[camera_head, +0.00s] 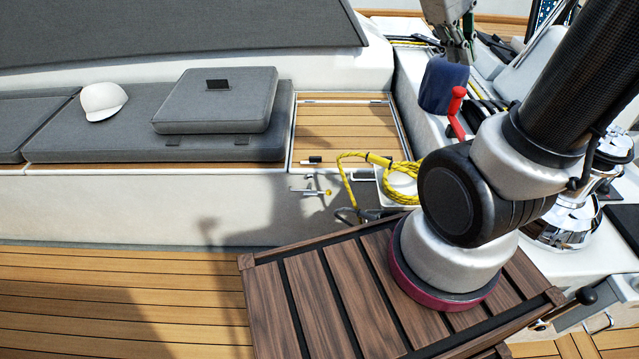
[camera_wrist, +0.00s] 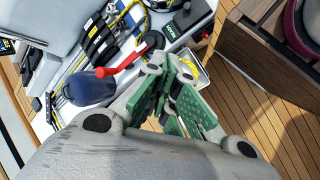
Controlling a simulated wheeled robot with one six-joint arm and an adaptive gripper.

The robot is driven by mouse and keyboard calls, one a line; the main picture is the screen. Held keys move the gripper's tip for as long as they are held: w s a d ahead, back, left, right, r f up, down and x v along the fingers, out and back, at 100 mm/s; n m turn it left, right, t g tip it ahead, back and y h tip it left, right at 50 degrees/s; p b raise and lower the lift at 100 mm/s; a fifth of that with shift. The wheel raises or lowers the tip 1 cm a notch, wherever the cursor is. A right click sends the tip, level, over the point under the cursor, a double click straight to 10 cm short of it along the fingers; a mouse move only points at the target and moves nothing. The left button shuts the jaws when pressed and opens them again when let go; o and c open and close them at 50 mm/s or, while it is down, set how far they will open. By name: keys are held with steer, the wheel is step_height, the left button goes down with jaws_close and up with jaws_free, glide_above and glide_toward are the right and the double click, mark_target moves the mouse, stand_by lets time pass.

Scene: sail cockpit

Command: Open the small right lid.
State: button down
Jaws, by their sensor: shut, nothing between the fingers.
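The small right lid (camera_head: 345,125) is a teak-slatted panel in the seat to the right of the grey cushions, in the head view. It lies flat and closed, with a small black catch (camera_head: 312,160) at its front left edge. My gripper (camera_head: 460,48) is seen at the top, to the right of the lid and apart from it, partly behind my arm. In the wrist view my gripper (camera_wrist: 170,75) has its green-padded fingers shut and empty. I cannot make out the lid in the wrist view.
Grey cushions (camera_head: 80,140) and a white cap (camera_head: 103,101) lie left of the lid. A yellow rope (camera_head: 375,160) hangs at its front right. A red handle (camera_head: 456,108) and a blue bag (camera_head: 440,85) stand right of it. A chrome winch (camera_head: 563,228) is farther right.

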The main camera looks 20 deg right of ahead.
steer(key=w+f+n+t+h, duration=0.1)
steer(key=w+f+n+h, duration=0.45)
steer(key=w, duration=0.55)
steer(key=w+f+n+t+h, duration=0.2)
steer(key=w+f+n+h, duration=0.3)
steer(key=w, duration=0.5)
steer(key=w+a+f+n+t+y, duration=0.1)
steer(key=w+a+f+n+t, duration=0.25)
steer(key=f, duration=0.35)
steer(key=w+a+f+n+t, duration=0.3)
steer(key=w+a+f+n, duration=0.1)
steer(key=f, duration=0.4)
steer(key=n+t+y, duration=0.5)
steer(key=n+y, duration=0.6)
glide_toward(317, 179)
steer(key=x, duration=0.6)
steer(key=shift+w, duration=0.1)
